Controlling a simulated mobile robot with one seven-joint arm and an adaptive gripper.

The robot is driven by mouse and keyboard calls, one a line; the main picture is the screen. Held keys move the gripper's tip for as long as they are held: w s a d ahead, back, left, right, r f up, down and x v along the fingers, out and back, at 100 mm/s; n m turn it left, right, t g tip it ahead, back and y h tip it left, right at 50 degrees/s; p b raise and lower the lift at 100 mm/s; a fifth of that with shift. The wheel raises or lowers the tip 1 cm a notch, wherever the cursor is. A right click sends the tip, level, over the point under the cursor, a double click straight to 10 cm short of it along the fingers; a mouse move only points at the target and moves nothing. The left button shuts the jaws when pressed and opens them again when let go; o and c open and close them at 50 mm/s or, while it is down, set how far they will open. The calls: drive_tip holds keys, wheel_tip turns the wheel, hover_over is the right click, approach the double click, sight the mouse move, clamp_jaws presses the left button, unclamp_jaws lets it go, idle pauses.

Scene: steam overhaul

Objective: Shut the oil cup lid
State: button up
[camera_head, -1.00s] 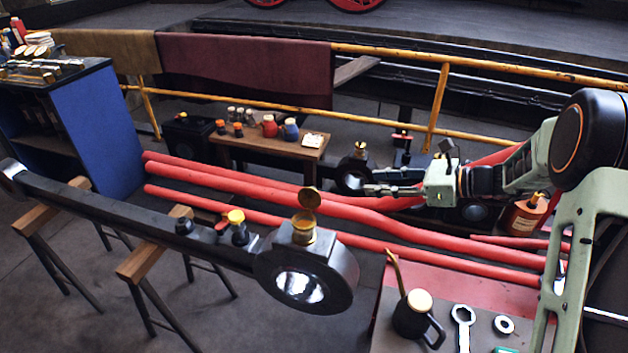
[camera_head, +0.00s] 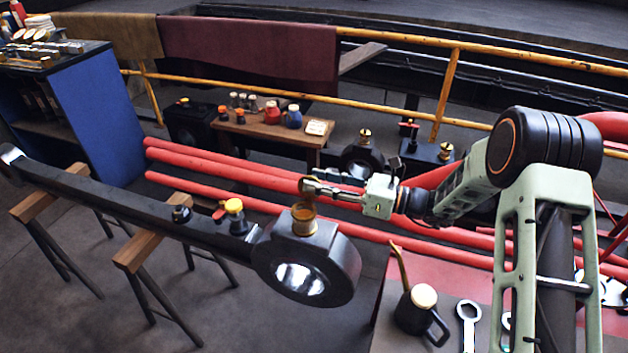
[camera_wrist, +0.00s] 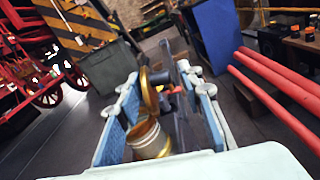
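The brass oil cup (camera_head: 303,219) stands upright on the round end of the dark rod (camera_head: 335,260). Its round lid (camera_wrist: 148,92) is hinged up, standing open. My gripper (camera_head: 314,188) reaches in from the right, just above the cup. In the wrist view its blue-padded fingers (camera_wrist: 165,108) are spread, with the lid and cup (camera_wrist: 151,141) in the gap between them, nearer the left finger. I cannot tell whether a finger touches the lid.
A wooden table (camera_head: 262,130) with small pots stands behind.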

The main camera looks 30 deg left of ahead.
drive_tip(key=shift+a, duration=0.75)
clamp_jaws()
